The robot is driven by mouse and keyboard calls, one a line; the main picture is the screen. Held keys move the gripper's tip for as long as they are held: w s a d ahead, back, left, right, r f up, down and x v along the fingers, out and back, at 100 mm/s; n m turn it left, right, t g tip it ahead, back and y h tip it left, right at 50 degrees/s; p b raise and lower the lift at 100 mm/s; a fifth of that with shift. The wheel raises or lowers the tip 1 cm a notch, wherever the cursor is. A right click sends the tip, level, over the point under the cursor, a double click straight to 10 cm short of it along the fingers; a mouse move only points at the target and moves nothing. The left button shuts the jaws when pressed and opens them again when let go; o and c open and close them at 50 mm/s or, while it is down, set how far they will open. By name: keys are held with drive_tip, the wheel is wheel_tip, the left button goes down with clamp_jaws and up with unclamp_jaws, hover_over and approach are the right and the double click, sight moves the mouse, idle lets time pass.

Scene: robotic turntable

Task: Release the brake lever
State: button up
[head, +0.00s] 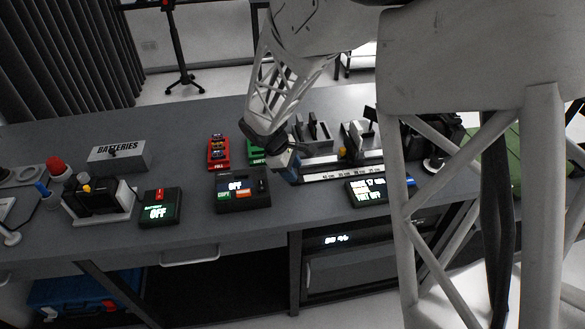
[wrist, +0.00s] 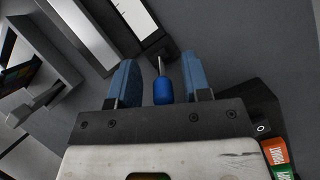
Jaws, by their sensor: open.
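A lever with a blue cylindrical knob (wrist: 163,91) on a thin metal rod shows in the wrist view. Its rod runs up to a dark block at the end of a rail; I take it to be the brake lever. My gripper (wrist: 160,64) has two blue fingers, spread apart. The knob lies between them in the picture, with a gap on each side; I cannot tell its depth. In the head view my gripper (head: 288,168) is low over the bench at the left end of the rail (head: 340,173), and it hides the lever.
A lit display box (head: 368,190) stands right, in front of the rail.

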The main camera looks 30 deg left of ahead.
clamp_jaws()
idle(0.4)
drive_tip(key=shift+s+a+t+h, duration=0.1)
drive_tip(key=shift+a+t+h, duration=0.1)
drive_tip(key=shift+t+h, duration=0.2)
unclamp_jaws()
